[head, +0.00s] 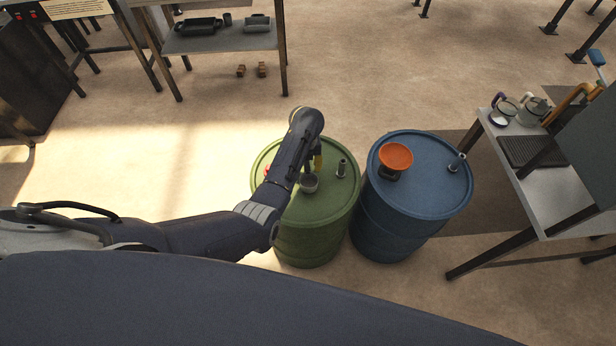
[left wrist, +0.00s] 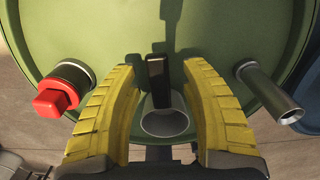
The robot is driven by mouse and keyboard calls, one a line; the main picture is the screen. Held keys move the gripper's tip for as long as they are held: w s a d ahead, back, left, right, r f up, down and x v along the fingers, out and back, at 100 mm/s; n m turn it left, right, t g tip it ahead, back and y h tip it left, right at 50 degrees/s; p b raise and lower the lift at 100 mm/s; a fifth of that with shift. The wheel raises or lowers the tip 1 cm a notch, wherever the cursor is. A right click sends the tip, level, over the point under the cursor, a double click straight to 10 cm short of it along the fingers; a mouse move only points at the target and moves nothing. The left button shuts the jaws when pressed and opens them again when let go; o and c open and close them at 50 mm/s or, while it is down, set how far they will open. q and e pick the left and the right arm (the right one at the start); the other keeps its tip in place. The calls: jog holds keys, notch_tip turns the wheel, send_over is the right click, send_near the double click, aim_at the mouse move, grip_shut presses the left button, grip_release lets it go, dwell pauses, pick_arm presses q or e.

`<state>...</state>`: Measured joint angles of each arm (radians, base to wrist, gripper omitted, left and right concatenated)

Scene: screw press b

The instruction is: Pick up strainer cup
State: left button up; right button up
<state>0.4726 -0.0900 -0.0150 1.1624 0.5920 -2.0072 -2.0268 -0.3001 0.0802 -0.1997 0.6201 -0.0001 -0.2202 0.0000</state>
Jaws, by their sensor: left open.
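The strainer cup (head: 310,185) is a small grey cup on top of the green barrel (head: 318,218). In the left wrist view the cup (left wrist: 166,124) shows its round rim, with a dark upright handle (left wrist: 156,72) beyond it. My left gripper (head: 317,162) reaches down over the barrel top. Its yellow fingers (left wrist: 160,68) are open, one on each side of the handle, with a gap on both sides. The lower part of the cup is partly hidden by the gripper. My right gripper is not in view.
A red-capped fitting (left wrist: 57,95) and a metal pipe stub (left wrist: 268,90) rise from the green barrel, flanking the fingers. A blue barrel (head: 410,215) beside it carries an orange bowl (head: 396,156) and another stub (head: 457,162). A table (head: 555,187) stands right.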

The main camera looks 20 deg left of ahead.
aim_at(307, 165)
pick_arm(q)
jog(key=shift+o, duration=0.2)
grip_shut()
dwell(0.3)
notch_tip(307, 165, up, 10)
jog(key=shift+r, duration=0.1)
dwell(0.5)
jog(key=c, duration=0.8)
grip_release()
grip_shut()
